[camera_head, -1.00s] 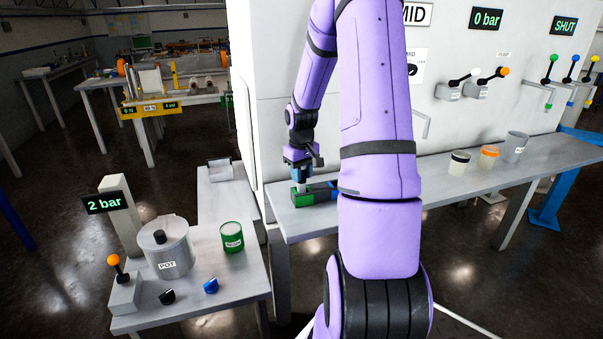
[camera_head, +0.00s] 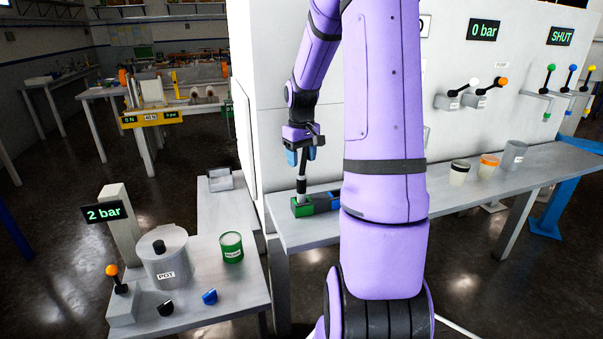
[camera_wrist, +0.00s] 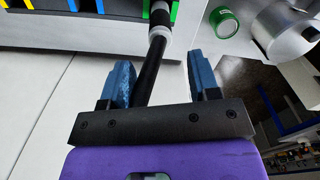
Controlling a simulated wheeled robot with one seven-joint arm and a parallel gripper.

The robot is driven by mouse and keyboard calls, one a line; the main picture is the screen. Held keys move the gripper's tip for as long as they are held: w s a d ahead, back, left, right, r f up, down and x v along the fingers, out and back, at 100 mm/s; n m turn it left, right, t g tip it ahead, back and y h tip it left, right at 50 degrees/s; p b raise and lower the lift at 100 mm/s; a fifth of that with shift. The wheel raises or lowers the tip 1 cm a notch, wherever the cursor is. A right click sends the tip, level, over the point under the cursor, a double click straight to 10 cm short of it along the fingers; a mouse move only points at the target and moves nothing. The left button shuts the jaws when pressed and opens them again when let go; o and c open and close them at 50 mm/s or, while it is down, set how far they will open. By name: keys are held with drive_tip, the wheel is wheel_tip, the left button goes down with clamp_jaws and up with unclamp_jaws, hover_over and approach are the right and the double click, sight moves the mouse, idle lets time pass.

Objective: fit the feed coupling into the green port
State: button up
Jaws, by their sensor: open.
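The feed coupling (camera_head: 301,186), black with a pale collar, stands upright at the green port (camera_head: 303,208) on the bench's left end. In the wrist view the coupling (camera_wrist: 158,20) meets the green port (camera_wrist: 174,9); how deep it sits is hidden. A black hose (camera_wrist: 151,72) runs from it back between my fingers. My gripper (camera_head: 303,156) is open above the coupling, its blue fingers apart on either side of the hose. In the wrist view my gripper (camera_wrist: 160,68) shows gaps on both sides and holds nothing.
A blue port (camera_head: 322,202) adjoins the green one. Cups (camera_head: 488,165) stand further right on the bench (camera_head: 405,222). A pot (camera_head: 168,262), a green tin (camera_head: 231,247) and a lever (camera_head: 112,271) occupy the left table. The white panel (camera_head: 277,110) rises behind.

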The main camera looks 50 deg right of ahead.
wheel_tip(320, 180, up, 3)
drive_tip(key=shift+a+r, duration=0.2)
drive_tip(key=shift+r, duration=0.1)
drive_tip(key=s+a+r+n+t+h, duration=0.1)
drive_tip(key=s+a+r, duration=0.1)
drive_tip(key=a+r, duration=0.55)
drive_tip(key=s+a+r+t, duration=0.1)
drive_tip(key=s+a+r, duration=0.25)
drive_tip(key=a, duration=0.75)
drive_tip(key=s+a+r+n+t+y, duration=0.1)
drive_tip(key=s+a+r+t, duration=0.1)
drive_tip(key=s+a, duration=1)
drive_tip(key=shift+s+r+n+t, duration=0.2)
drive_tip(key=shift+s+n+t, duration=0.2)
drive_tip(key=shift+s+t, duration=0.2)
